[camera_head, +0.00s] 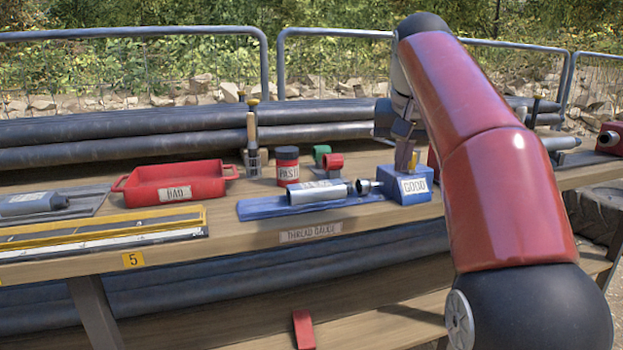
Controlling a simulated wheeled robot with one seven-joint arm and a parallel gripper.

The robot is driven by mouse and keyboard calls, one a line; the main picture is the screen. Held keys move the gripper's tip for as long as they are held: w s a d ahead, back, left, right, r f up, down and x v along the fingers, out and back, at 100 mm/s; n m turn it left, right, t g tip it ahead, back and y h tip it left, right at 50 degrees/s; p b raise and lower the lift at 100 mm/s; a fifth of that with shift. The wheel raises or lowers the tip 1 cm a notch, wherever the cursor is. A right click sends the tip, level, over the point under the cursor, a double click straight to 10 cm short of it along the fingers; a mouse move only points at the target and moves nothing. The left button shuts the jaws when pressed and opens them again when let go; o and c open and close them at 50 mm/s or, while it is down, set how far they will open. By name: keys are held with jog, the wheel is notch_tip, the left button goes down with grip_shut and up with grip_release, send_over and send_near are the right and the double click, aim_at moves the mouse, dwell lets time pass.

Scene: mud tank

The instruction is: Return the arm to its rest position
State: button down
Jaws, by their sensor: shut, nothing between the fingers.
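My arm (475,140) is red with black joints and reaches from the lower right up over the bench, then bends down. My gripper (405,165) points down at the blue block labelled GOOD (409,185). Its fingers are shut and hold nothing. They are close to the top of the block; I cannot tell whether they touch it. A small yellow-topped piece shows beside the fingers at the block, partly hidden by them. My forearm hides part of the bench on the right.
The wooden bench (255,235) carries a red BAD tray (178,182), a PASTE tin (288,166), a silver cylinder (318,191) on a blue board (262,209), and a yellow-edged rack (100,232). Black pipes (90,150) and a metal fence (265,65) stand behind.

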jog(key=s+f+n+t, duration=0.1)
jog(key=s+f+n, duration=0.1)
jog(key=s+f, duration=2.4)
jog(key=shift+s+a+f+y, duration=0.25)
jog(key=shift+s+a+y, duration=0.15)
jog(key=shift+s, duration=0.4)
